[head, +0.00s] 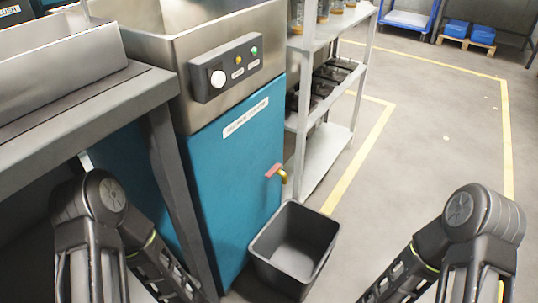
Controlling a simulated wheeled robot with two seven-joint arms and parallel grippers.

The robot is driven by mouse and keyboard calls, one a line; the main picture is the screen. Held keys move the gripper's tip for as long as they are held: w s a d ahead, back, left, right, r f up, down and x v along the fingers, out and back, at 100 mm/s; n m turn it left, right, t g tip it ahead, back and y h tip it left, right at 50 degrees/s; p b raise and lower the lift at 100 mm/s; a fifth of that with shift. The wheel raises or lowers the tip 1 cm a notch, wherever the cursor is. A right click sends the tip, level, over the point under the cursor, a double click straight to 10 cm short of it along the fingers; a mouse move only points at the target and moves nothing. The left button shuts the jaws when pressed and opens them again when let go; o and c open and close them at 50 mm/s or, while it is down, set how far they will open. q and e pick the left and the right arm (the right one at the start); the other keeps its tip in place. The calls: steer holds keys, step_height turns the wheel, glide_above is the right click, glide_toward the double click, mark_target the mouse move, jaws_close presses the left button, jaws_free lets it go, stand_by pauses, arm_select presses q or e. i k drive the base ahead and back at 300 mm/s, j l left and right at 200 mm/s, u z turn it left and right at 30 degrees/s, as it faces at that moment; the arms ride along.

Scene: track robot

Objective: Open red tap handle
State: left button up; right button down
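The red tap handle (272,170) sits on a small brass tap (283,176) at the right edge of the blue cabinet front (240,150). It is above a dark open bin (295,250) on the floor. My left arm comes in at the lower left and my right arm at the lower right. Both arms point down out of the bottom of the head view. Neither gripper's fingers are in view. Neither arm is seen touching the tap.
A grey control box (226,67) with a white knob is above the blue panel. A metal bench (80,110) stands at the left. A metal shelf rack (322,165) stands behind the tap. The floor to the right is open, with yellow lines.

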mark_target(277, 167)
steer(key=i+j, duration=0.1)
steer(key=k, duration=0.4)
steer(key=i+l+u, duration=0.25)
steer(key=l, duration=1)
steer(key=i+l+u, duration=0.25)
steer(key=l, duration=1)
steer(key=l+u, duration=0.25)
steer(key=l, duration=1.05)
steer(key=i, duration=0.05)
